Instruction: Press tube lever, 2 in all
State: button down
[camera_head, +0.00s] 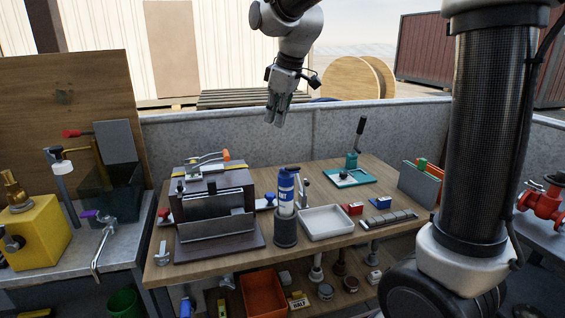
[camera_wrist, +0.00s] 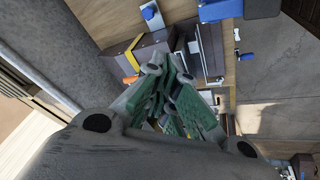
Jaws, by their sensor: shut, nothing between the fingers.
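My gripper (camera_head: 278,110) hangs in the air above and behind the wooden workbench, shut and empty. Its fingers also show in the wrist view (camera_wrist: 178,90), with green pads close together. A purple lever (camera_head: 88,214) sits on a bent chrome tube (camera_head: 102,245) at that counter's front. A black-handled lever (camera_head: 360,130) stands on a teal base at the bench's back right. I cannot tell which of these is meant by tube lever. My gripper touches none of them.
A dark boxy machine (camera_head: 215,205) with an orange-handled lever stands on the bench's left. A yellow block (camera_head: 38,232) stands far left. A grey wall (camera_head: 230,138) runs behind.

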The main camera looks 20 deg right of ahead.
aim_at(282, 168)
jog(key=shift+s+n, duration=0.1)
jog(key=shift+n, duration=0.2)
jog(key=shift+s+f, duration=0.1)
jog(key=shift+s+f, duration=0.65)
jog(key=shift+f, duration=0.65)
jog(key=shift+s+f, duration=0.6)
jog(key=shift+f, duration=0.65)
jog(key=shift+s+f, duration=0.65)
jog(key=shift+f, duration=0.65)
jog(key=shift+f, duration=0.1)
jog(key=shift+s+f, duration=0.2)
jog(key=shift+f, duration=0.05)
jog(key=shift+s+f, duration=0.4)
jog(key=shift+f, duration=0.4)
jog(key=shift+w+r, duration=0.35)
jog(key=shift+r, duration=0.3)
jog(key=shift+w+r, duration=0.25)
jog(key=shift+r, duration=0.25)
